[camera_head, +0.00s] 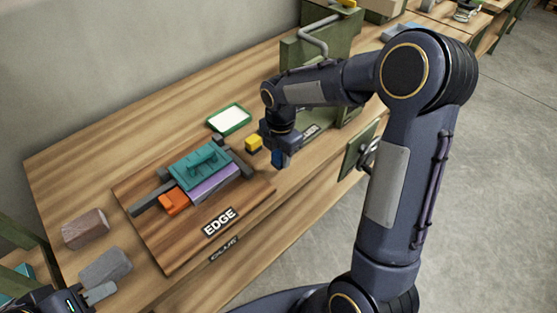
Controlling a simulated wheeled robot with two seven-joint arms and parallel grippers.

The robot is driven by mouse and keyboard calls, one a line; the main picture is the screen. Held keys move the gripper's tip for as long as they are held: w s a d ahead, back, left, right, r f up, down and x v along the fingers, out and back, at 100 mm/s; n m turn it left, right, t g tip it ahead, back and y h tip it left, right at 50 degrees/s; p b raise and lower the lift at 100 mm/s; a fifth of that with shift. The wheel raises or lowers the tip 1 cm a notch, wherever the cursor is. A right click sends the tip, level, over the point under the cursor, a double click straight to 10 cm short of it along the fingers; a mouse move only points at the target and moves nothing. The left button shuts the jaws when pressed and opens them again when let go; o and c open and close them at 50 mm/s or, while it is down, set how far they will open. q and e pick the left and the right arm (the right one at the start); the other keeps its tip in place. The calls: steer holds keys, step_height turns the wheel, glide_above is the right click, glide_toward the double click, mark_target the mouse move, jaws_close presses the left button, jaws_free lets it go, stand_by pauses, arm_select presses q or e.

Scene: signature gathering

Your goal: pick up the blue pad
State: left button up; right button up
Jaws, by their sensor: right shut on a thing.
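The blue pad (279,158) shows as a small blue piece at the tip of my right gripper (281,153), near the front edge of the wooden table. My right gripper points down and is shut on it; the fingers hide much of the pad. I cannot tell whether the pad touches the table. My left gripper (97,294) is at the lower left corner, partly cut off, beside a grey block (106,266); whether it is open or shut is unclear.
A yellow block (254,143) lies just left of my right gripper. A green-framed white tray (229,119) is behind it. A wooden board labelled EDGE (176,250) carries a teal clamp (199,165), an orange block (173,202) and a purple piece (214,183). A brown block (85,229) lies left.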

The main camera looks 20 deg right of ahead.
steer(key=s+r+b, duration=0.2)
steer(key=s+r, duration=0.6)
steer(key=s, duration=0.4)
steer(key=shift+s+a+r, duration=0.15)
steer(key=shift+s+r, duration=0.1)
steer(key=shift+s, duration=0.15)
steer(key=shift+o, duration=1.4)
steer(key=shift+c, duration=1)
steer(key=shift+w+f, duration=0.1)
